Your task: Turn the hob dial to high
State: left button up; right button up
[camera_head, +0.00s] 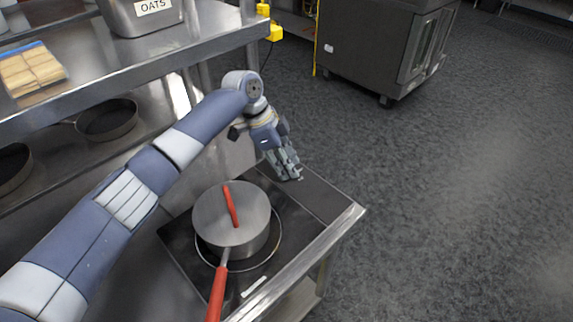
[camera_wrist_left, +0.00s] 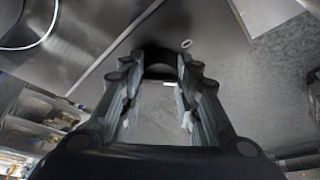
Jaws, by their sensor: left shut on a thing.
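The hob (camera_head: 183,246) is a black glass plate in the counter, with a pale ring around its cooking zone. The hob dial (camera_wrist_left: 160,63) is a small dark knob in the upper middle of the left wrist view, between my fingertips. My left gripper (camera_head: 294,176) reaches down to the far right side of the hob, and its fingers hide the dial in the head view. In the left wrist view my left gripper (camera_wrist_left: 160,80) is shut on the dial, one finger on each side. A small pale mark shows beside it. My right gripper is not in view.
A lidded steel pot (camera_head: 230,218) with red handles stands on the hob, close to my left arm. A steel shelf (camera_head: 150,62) holding an oats container (camera_head: 140,18) is at upper left. Open floor (camera_head: 460,200) lies to the right.

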pick_arm(q)
jog(key=shift+m+g+b, duration=0.4)
jog(key=shift+m+b, duration=0.15)
jog(key=shift+m, duration=0.55)
jog(key=o, duration=1.1)
jog(key=shift+c, duration=0.2)
jog(key=shift+w+r, duration=0.1)
jog(key=shift+r, duration=0.15)
jog(key=w+a, duration=0.3)
jog(key=a, duration=0.9)
jog(key=shift+r, duration=0.3)
jog(key=shift+w, duration=0.1)
